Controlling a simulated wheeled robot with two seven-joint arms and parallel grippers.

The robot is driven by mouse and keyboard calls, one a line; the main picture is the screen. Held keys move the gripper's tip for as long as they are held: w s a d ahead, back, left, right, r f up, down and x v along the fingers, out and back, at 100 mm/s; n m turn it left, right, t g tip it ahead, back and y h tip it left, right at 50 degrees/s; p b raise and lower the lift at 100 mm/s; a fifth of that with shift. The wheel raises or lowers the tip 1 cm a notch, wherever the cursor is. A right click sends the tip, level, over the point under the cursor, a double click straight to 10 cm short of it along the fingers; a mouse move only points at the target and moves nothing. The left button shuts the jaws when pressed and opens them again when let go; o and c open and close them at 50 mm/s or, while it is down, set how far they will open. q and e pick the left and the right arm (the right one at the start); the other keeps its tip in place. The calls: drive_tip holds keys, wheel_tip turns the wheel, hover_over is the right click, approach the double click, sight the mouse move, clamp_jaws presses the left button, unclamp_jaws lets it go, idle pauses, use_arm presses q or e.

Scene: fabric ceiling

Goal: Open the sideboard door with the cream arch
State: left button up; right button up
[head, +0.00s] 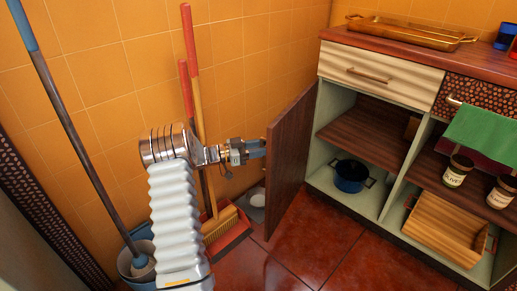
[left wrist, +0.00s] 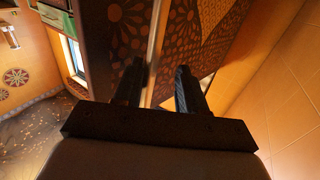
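The sideboard door (head: 290,160) stands swung wide open, its brown inner face showing in the head view. Its outer face is hidden there, and I cannot make out a cream arch. My left gripper (head: 262,147) is at the outer side of the door, partly hidden by its edge. In the left wrist view, a dark patterned panel (left wrist: 215,45) fills the top middle, with a pale upright strip (left wrist: 153,50) running between the fingers of the left gripper (left wrist: 160,80). The fingers are apart, with a gap between them. My right gripper is not in view.
The open compartment holds a blue pot (head: 350,176). A drawer (head: 380,72) is above it. Jars (head: 457,171) and a wooden box (head: 440,228) are to the right. A broom (head: 217,225), a dustpan (head: 232,240) and a mop bucket (head: 138,268) stand by the tiled wall.

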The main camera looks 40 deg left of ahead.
use_arm(q)
drive_tip(key=shift+s+a, duration=0.1)
drive_tip(key=shift+s, duration=0.1)
idle(0.4)
drive_tip(key=v, duration=1.3)
drive_tip(key=shift+s+a, duration=0.15)
drive_tip(key=shift+s, duration=0.1)
drive_tip(key=shift+c, duration=0.4)
